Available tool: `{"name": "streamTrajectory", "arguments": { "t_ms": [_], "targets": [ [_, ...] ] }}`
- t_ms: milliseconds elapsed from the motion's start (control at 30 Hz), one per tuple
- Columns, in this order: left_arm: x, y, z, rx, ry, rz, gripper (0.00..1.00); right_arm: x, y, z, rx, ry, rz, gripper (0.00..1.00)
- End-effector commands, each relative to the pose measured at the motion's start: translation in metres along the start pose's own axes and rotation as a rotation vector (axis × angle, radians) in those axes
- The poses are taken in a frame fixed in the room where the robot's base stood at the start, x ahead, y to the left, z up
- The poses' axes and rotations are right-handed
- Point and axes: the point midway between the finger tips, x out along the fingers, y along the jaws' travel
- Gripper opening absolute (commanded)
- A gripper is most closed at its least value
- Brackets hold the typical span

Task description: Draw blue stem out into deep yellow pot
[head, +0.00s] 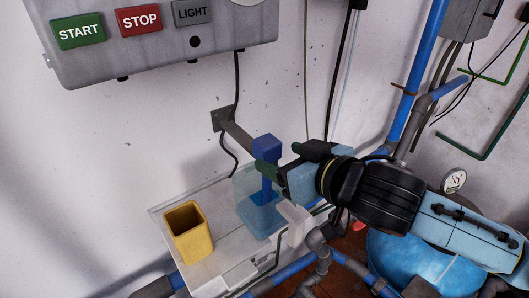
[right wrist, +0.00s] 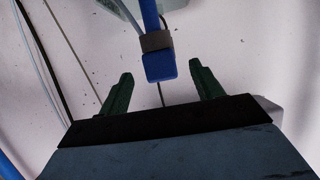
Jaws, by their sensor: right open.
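The blue stem (head: 267,182) stands upright, with a square blue block (head: 266,147) at its top. Its lower end is inside a clear container (head: 245,188) with blue at the bottom. The deep yellow pot (head: 188,238) stands open and apart, to the left of the container. My right gripper (head: 274,163) is at the stem's top from the right. In the right wrist view, its dark green fingers (right wrist: 161,72) are apart, with the blue block (right wrist: 160,66) between them and gaps on both sides. My left gripper is not in view.
A grey bracket (head: 237,137) reaches from the wall toward the stem. Pot and container stand on a pale ledge (head: 213,267). A button panel (head: 150,55) hangs above. Blue pipes (head: 410,75) and a blue tank (head: 405,262) are at the right.

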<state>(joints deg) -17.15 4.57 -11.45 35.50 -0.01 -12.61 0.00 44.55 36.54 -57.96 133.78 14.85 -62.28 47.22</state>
Motion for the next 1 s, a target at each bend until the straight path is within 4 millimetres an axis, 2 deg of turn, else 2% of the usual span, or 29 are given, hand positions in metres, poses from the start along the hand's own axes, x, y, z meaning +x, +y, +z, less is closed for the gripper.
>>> {"name": "streamTrajectory", "arguments": {
  "t_ms": [200, 400, 600, 867, 1000],
  "targets": [
    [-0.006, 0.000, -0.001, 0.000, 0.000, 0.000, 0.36, 0.041, 0.000, -0.003, -0.001, 0.001, 0.001, 0.65],
    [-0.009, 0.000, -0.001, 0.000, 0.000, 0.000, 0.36, 0.066, 0.000, -0.002, 0.000, 0.001, 0.000, 0.65],
    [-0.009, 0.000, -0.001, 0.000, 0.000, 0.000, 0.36, 0.075, 0.000, -0.001, -0.001, 0.001, 0.001, 0.65],
    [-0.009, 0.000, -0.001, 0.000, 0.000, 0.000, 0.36, 0.076, 0.000, -0.001, -0.001, 0.001, 0.000, 0.65],
    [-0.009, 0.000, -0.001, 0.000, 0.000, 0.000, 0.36, 0.076, 0.000, -0.001, -0.001, 0.001, 0.000, 0.47]
  ]
}}
